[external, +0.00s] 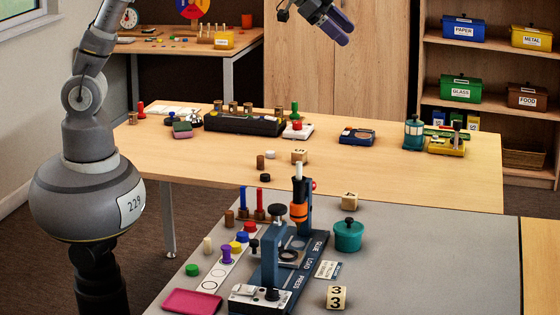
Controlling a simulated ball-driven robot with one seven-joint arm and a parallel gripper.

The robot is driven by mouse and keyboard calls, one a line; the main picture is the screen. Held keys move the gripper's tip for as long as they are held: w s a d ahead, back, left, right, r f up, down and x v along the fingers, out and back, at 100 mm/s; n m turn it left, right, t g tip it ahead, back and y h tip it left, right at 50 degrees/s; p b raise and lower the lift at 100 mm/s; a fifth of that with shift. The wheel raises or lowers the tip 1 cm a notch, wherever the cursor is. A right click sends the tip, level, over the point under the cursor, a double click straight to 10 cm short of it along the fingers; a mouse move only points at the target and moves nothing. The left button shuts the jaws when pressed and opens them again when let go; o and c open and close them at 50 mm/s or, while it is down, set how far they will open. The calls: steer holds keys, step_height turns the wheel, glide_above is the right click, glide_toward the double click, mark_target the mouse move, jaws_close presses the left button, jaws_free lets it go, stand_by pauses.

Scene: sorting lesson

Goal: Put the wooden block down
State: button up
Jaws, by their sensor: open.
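My gripper (340,32) is at the top edge of the external view, high above the far table and in front of the wooden cupboard. Its jaws are open, and I see no block between them. Several numbered wooden blocks are in view. Another block (349,201) rests on the grey table behind the teal pot. A block marked 3 (336,297) stands at the front of the grey table. All are well below my gripper. I cannot tell which one the task names.
A blue press (270,250) with an orange-collared post stands mid grey table, beside a teal lidded pot (348,236). Coloured pegs and a pink pad (192,302) lie left. A black tray (244,124) is on the wooden table. The grey table's right side is clear.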

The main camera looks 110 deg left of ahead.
steer(key=s+d+r+t, duration=0.2)
steer(key=s+d+r, duration=0.2)
steer(key=s+r, duration=0.3)
steer(key=s+d+r+t+h, duration=0.1)
steer(key=s+d+r, duration=0.4)
steer(key=r, duration=0.8)
steer(key=s+d+r+t+h, duration=0.1)
steer(key=s+d+r+t, duration=0.2)
steer(key=s+d+r, duration=0.2)
steer(key=s+r, duration=0.3)
steer(key=r, duration=0.3)
steer(key=shift+s+d+n, duration=0.2)
steer(key=shift+s+n, duration=0.1)
steer(key=shift+s, duration=0.1)
